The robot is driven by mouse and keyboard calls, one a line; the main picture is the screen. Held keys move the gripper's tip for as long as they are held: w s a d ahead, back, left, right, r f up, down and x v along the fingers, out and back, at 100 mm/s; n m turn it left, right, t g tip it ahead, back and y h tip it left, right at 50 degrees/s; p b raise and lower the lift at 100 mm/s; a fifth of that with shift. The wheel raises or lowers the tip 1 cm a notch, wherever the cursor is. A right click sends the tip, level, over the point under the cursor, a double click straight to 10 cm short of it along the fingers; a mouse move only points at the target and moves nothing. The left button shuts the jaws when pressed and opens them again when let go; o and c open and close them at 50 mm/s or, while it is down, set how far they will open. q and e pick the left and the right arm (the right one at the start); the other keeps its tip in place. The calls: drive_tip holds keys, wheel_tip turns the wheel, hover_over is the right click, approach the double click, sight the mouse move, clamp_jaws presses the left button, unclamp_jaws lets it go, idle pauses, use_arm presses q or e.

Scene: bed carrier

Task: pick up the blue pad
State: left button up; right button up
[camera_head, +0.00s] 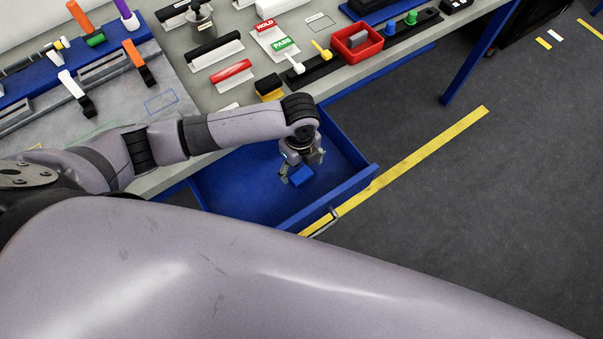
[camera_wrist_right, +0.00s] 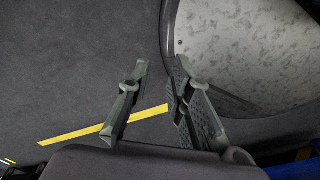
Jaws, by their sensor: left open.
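The blue pad (camera_head: 301,176) is a small bright blue block inside the open blue drawer (camera_head: 236,178). My left gripper (camera_head: 299,172) points down into the drawer, open, with its fingers around or just above the pad. I cannot tell whether the fingers touch it, and they cover part of it. My right gripper (camera_wrist_right: 159,70) shows only in the right wrist view. Its two fingers are apart, with nothing between them but the floor behind.
The workbench (camera_head: 205,58) above the drawer holds a red bin (camera_head: 357,42), a yellow-and-black block (camera_head: 269,87) and several handled tools. The drawer's front wall and handle (camera_head: 323,223) face the open floor with a yellow line (camera_head: 420,157).

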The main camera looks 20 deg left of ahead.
sight(300, 173)
use_arm(q)
drive_tip(key=shift+s+f, duration=0.1)
drive_tip(key=shift+f, duration=1.45)
use_arm(e)
drive_tip(key=shift+s+d+r, duration=0.15)
drive_tip(key=shift+s, duration=0.7)
use_arm(q)
drive_tip(key=shift+c, duration=0.2)
use_arm(e)
drive_tip(key=shift+w, duration=0.1)
use_arm(q)
drive_tip(key=shift+c, duration=1.3)
drive_tip(key=c, duration=0.5)
use_arm(e)
drive_tip(key=shift+w, duration=0.25)
